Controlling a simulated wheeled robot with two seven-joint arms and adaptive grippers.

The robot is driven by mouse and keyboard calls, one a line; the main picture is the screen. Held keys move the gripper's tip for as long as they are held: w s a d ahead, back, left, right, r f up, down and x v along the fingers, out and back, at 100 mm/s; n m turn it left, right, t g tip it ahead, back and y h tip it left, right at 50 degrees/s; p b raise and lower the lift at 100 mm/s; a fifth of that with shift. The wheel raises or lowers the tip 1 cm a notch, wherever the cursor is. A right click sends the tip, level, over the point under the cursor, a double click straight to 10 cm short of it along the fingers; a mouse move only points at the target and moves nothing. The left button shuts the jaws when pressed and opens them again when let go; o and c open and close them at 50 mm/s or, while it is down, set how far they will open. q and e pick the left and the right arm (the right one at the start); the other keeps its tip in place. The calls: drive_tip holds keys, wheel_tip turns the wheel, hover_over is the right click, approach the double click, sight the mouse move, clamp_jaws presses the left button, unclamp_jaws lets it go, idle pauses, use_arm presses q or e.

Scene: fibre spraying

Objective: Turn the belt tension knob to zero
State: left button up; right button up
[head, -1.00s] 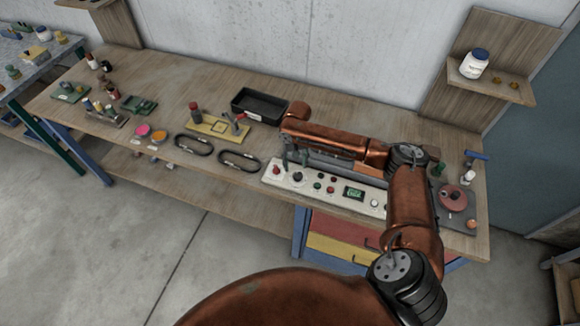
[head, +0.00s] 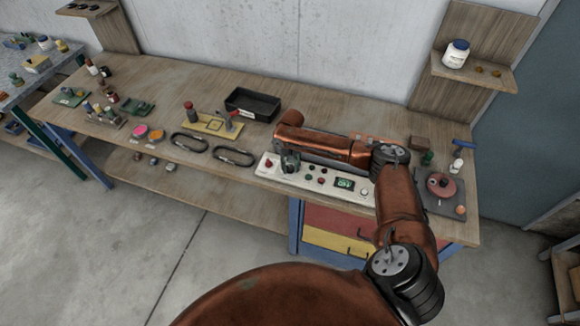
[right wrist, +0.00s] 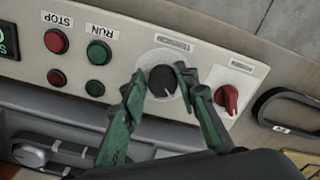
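The tension knob (right wrist: 162,80) is black and round with a white pointer line, on a pale dial under a label that reads upside down in the right wrist view. It is on the white control panel (head: 327,183) at the table's front edge. My right gripper (right wrist: 159,76) has its green fingers apart, one on each side of the knob. I cannot tell whether they touch it. In the head view my right gripper (head: 290,164) covers the knob. My left gripper is not in view.
A red knob (right wrist: 227,98) is close beside the right finger. Red STOP (right wrist: 56,41) and green RUN (right wrist: 98,52) buttons and a green display (head: 344,184) share the panel. Black carabiner-like loops (head: 233,157) and a black tray (head: 253,103) lie to the left.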

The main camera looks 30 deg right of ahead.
drive_tip(key=shift+w+f, duration=0.1)
drive_tip(key=shift+w, duration=0.2)
drive_tip(key=c, duration=0.5)
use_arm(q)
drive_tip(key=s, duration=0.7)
use_arm(e)
drive_tip(key=shift+c, duration=0.6)
drive_tip(key=shift+s+n+p, duration=0.1)
drive_tip(key=shift+n+p, duration=0.3)
drive_tip(key=shift+p, duration=0.1)
drive_tip(key=shift+c, duration=0.2)
drive_tip(key=shift+n+p, duration=1.5)
drive_tip(key=shift+n, duration=0.3)
drive_tip(key=shift+n+p, duration=0.4)
drive_tip(key=shift+n, duration=0.4)
drive_tip(key=shift+n+p, duration=0.5)
drive_tip(key=shift+n, duration=0.8)
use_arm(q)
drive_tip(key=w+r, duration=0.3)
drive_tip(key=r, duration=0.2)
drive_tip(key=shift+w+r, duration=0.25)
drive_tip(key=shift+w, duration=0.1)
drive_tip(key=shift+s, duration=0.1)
use_arm(e)
drive_tip(key=shift+n, duration=0.3)
